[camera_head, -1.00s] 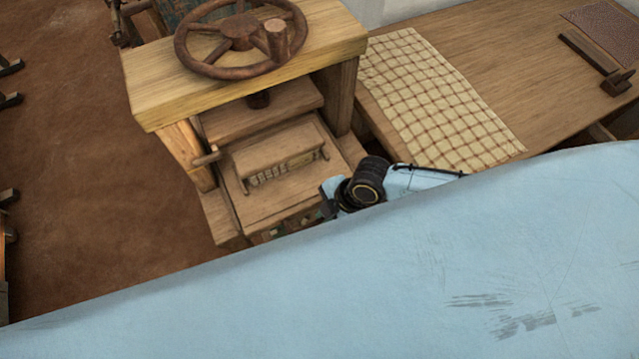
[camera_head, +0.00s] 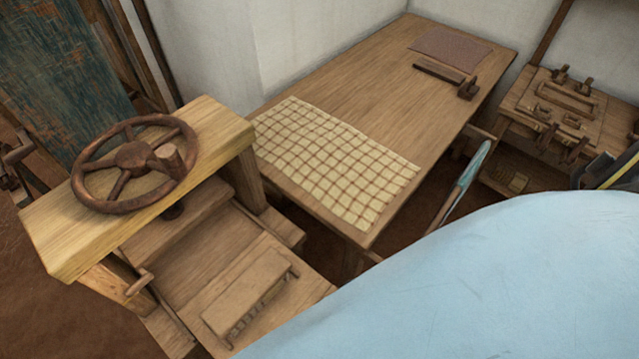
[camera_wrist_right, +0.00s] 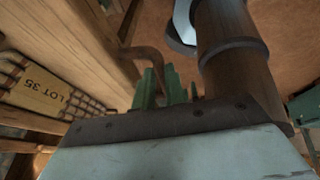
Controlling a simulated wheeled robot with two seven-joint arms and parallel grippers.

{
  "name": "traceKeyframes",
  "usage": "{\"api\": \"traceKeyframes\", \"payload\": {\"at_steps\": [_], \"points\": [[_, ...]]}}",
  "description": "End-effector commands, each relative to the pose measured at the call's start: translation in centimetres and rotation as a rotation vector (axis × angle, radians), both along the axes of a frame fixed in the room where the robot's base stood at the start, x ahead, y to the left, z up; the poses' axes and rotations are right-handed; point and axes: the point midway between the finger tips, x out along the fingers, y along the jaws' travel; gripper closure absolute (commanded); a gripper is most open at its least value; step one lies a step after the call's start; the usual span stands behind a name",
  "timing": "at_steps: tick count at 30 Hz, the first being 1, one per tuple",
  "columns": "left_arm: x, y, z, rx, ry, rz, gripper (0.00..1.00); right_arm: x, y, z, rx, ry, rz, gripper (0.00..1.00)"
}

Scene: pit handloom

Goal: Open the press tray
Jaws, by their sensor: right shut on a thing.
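The wooden press (camera_head: 205,135) stands at the left in the head view, with a rusty wheel (camera_head: 130,165) on its top beam. Its tray (camera_head: 200,255) is slid out toward me, with a bare stretch showing between the press plate (camera_head: 180,222) and a raised wooden block (camera_head: 250,290). The tray's near edge is hidden behind my pale blue body. In the right wrist view, my right gripper (camera_wrist_right: 165,88) has green fingers closed at a bent brown handle (camera_wrist_right: 148,58) beside a wooden board (camera_wrist_right: 85,50). My left gripper is not in view.
A long table (camera_head: 385,75) with a checked cloth (camera_head: 335,160) stands right of the press. A smaller tool bench (camera_head: 560,105) is at the far right. In the right wrist view, a yellow label reading LOT 35 (camera_wrist_right: 50,92) lies at the left.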

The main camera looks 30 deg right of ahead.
Motion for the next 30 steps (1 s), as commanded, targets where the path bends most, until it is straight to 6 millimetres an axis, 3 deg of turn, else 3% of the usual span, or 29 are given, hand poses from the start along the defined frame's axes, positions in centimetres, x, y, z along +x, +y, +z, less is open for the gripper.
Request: {"api": "traceKeyframes", "payload": {"at_steps": [8, 9, 13, 23, 30], "points": [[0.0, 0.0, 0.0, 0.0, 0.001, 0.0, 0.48, -0.1, -0.1, 0.0, -0.001, 0.001, -0.001, 1.0], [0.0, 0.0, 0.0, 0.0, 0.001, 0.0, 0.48, -0.1, -0.1, 0.0, -0.001, 0.001, -0.001, 0.82], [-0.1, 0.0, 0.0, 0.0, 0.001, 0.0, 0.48, -0.1, -0.1, 0.0, -0.001, 0.001, -0.001, 0.66], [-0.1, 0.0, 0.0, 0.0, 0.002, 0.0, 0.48, 0.0, -0.2, 0.2, -0.001, 0.0, -0.001, 0.66], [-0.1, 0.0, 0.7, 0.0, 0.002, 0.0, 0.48, -0.2, -1.6, 3.2, -0.003, -0.001, -0.001, 0.66]]}}
